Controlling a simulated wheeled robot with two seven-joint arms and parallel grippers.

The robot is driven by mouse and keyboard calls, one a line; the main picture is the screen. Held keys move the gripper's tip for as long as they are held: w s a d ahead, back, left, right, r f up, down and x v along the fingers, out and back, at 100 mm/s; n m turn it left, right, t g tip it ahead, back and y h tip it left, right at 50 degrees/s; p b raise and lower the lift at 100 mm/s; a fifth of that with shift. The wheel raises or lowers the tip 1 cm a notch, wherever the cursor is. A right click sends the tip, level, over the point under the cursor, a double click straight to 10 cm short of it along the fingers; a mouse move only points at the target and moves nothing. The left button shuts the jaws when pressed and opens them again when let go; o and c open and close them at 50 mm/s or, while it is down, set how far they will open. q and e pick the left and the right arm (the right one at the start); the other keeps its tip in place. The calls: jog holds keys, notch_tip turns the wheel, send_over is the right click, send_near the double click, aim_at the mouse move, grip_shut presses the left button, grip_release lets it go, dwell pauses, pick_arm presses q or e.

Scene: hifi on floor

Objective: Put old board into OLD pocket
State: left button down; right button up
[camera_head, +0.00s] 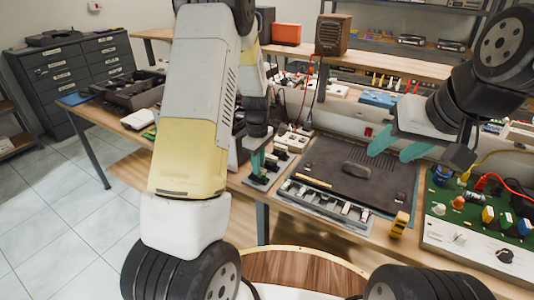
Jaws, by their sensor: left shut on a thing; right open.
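My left gripper (257,161) reaches down at the table's front edge, left of the dark work mat (346,179). Its teal fingers are shut on a small dark and green piece (262,177), which looks like a board; the fingers and arm hide part of it. My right gripper (398,145) is open and empty over the mat's right back part, its teal fingers apart. No label reading OLD can be made out, so I cannot tell which pocket is the OLD one. A row of slots with pale parts (325,203) runs along the mat's front.
A green panel with knobs and wires (480,215) stands at the right. A yellow block (399,224) sits at the table's front edge. A dark lump (357,169) lies on the mat. Grey drawer cabinets (70,70) stand at the back left; the tiled floor there is clear.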

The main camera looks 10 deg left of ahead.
pick_arm(q)
jog(key=c, duration=1.3)
grip_release()
jog(key=shift+r, duration=4.1)
jog(key=s+d+r+m+t+h, duration=0.1)
jog(key=s+r+m+t+h, duration=0.15)
jog(key=s+r+m, duration=0.75)
jog(key=s+r+m+t, duration=0.2)
jog(key=s+r, duration=0.2)
jog(key=s, duration=0.3)
jog(key=s+d+r+m+t, duration=0.1)
jog(key=s+r+m, duration=0.1)
jog(key=s+r, duration=0.3)
jog(key=shift+s+m+t, duration=0.3)
jog(key=shift+s+t, duration=0.05)
jog(key=shift+s, duration=0.8)
